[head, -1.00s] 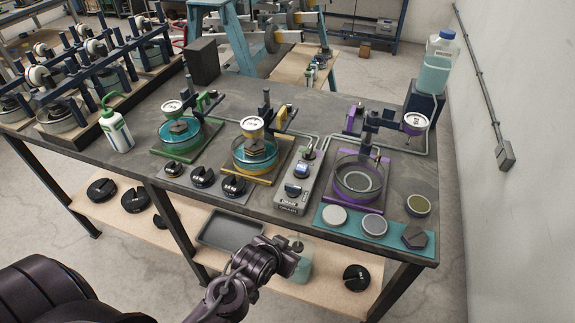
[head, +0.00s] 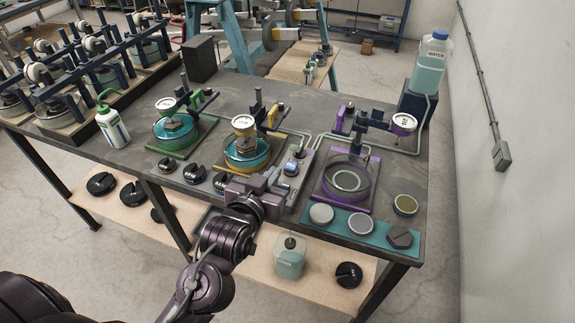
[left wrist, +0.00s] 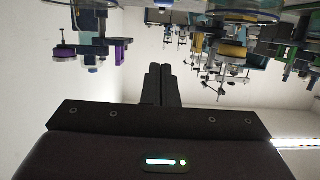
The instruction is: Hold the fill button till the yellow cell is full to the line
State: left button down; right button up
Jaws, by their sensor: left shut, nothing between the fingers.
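The yellow cell (head: 246,158) is a clear round dish with teal water on a yellow base, with a white dial gauge (head: 243,124) above it. Its fill line is too small to make out. The grey control box (head: 299,160) stands just right of it, with a small lit display (head: 291,169) and a knob on top. My left gripper (head: 272,178) is shut and empty over the near end of the box, hiding its lower controls. Contact with a button cannot be told. Its closed fingers (left wrist: 157,86) show in the left wrist view. My right gripper is out of view.
The green cell (head: 176,133) stands left, the empty purple cell (head: 346,180) right. Black slotted weights (head: 195,173) lie along the front. A teal mat (head: 340,227) holds discs at the right front. A water bottle (head: 432,65) stands at the back right.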

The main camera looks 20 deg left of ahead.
pick_arm(q)
jog(key=p, duration=0.3)
send_over(291, 167)
jog(key=s, duration=0.2)
notch_tip(291, 167, down, 2)
jog(key=shift+s+a+f, duration=0.1)
jog(key=shift+w+f+p, duration=0.2)
jog(key=shift+f+p, duration=0.1)
jog(key=shift+f, duration=0.95)
jog(key=shift+s+f, duration=0.1)
jog(key=shift+f, duration=0.8)
